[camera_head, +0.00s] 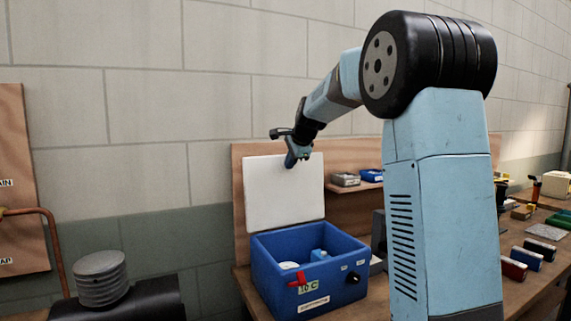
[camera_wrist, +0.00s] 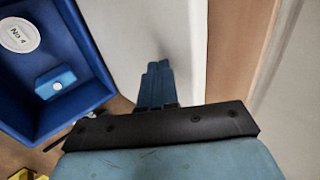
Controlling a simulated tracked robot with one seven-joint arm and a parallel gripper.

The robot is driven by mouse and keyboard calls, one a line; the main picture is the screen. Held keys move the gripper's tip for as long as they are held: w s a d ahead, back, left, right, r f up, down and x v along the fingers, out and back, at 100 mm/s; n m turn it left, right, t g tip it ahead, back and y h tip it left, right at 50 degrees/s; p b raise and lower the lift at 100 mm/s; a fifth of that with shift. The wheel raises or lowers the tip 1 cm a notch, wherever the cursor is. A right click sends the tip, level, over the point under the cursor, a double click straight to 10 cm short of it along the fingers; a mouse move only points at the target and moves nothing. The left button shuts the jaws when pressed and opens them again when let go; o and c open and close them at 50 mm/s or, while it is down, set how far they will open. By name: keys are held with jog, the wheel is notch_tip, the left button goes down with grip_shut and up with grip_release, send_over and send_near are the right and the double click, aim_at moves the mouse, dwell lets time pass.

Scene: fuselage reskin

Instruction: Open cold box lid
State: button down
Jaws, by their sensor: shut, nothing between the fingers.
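The blue cold box (camera_head: 335,285) stands on the bench with a red latch (camera_head: 298,279) and a "10 C" label on its front. Its white lid (camera_head: 270,200) stands upright at the box's back edge, and the box is open. Inside are a white round item and a small blue item (camera_head: 319,255). My gripper (camera_head: 290,163) is shut and empty, in front of the lid's upper right part; I cannot tell whether it touches. In the wrist view my shut fingers (camera_wrist: 157,80) lie over the white lid (camera_wrist: 125,40), with the blue box (camera_wrist: 95,45) to the left.
A wooden back panel (camera_head: 240,185) stands behind the lid. A small shelf (camera_head: 350,189) with grey and blue boxes is right of the lid. The bench at right holds several small boxes (camera_head: 525,257). A dark cylinder with a ribbed grey cap (camera_head: 100,275) is at lower left.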

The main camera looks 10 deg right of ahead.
jog(key=shift+s, duration=0.45)
jog(key=s+f+v, duration=0.1)
jog(key=v, duration=1.1)
jog(key=s+a+f+n, duration=0.1)
jog(key=s+f+n, duration=0.4)
jog(key=s, duration=0.7)
jog(key=s+a+f+n+g+h, duration=0.1)
jog(key=s+f+n, duration=0.4)
jog(key=s, duration=0.8)
jog(key=s+a+f+n+g, duration=0.1)
jog(key=s+f+n, duration=0.4)
jog(key=s+f, duration=0.4)
jog(key=shift+s+n+h, duration=0.3)
jog(key=shift+s+n, duration=0.1)
jog(key=shift+s, duration=1.35)
